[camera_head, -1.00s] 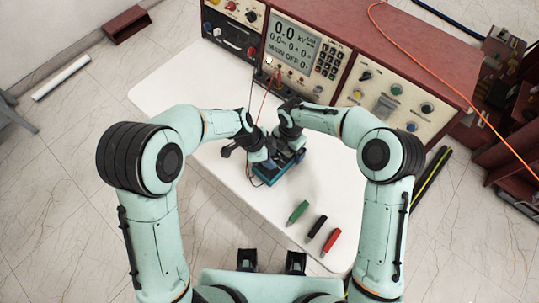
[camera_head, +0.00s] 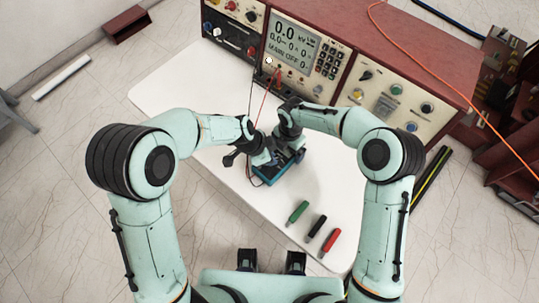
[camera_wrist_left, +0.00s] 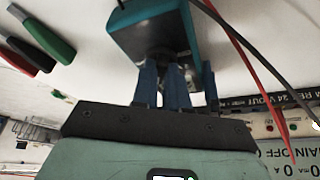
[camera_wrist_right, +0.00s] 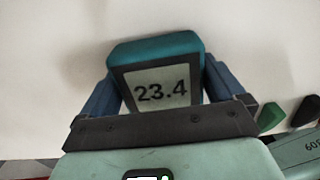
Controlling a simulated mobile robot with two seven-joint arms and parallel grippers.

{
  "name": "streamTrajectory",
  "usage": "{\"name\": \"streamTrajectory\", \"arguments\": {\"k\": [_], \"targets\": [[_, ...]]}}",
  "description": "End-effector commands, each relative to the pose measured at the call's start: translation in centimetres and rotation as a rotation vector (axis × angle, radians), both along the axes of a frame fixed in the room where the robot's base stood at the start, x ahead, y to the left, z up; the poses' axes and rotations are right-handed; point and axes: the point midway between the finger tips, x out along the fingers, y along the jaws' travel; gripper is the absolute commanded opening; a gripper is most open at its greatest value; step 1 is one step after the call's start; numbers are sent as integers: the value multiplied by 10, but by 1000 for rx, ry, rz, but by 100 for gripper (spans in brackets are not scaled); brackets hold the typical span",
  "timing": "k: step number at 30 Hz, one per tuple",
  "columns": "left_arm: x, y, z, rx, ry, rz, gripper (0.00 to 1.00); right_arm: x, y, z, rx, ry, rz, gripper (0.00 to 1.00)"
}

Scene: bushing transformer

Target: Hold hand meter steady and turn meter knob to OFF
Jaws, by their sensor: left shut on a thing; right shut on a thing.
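The hand meter (camera_head: 284,173) is a teal and black box on the white table in the head view. Its lit display (camera_wrist_right: 162,93) reads 23.4 in the right wrist view. My right gripper (camera_wrist_right: 155,80) is shut on the meter body, with one blue finger along each side. My left gripper (camera_wrist_left: 168,70) is at the meter's dark face, its blue fingers shut around the dark knob (camera_wrist_left: 158,55). The fingers hide most of the knob, so I cannot read its setting. In the head view both grippers meet at the meter and partly cover it.
Green, black and red clips (camera_head: 315,226) lie in a row near the table's front right. A red-cased console (camera_head: 345,60) stands behind the table. Red and black leads (camera_wrist_left: 250,60) run from the meter area toward it. The table's left part (camera_head: 175,95) is clear.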

Motion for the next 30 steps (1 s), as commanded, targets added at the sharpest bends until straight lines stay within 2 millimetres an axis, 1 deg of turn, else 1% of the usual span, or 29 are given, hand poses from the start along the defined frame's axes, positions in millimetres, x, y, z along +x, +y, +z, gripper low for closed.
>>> {"name": "streamTrajectory", "arguments": {"k": [30], "targets": [[-8,-9,0,4,-4,954,0,1,0,0,0,-1,0,48]]}}
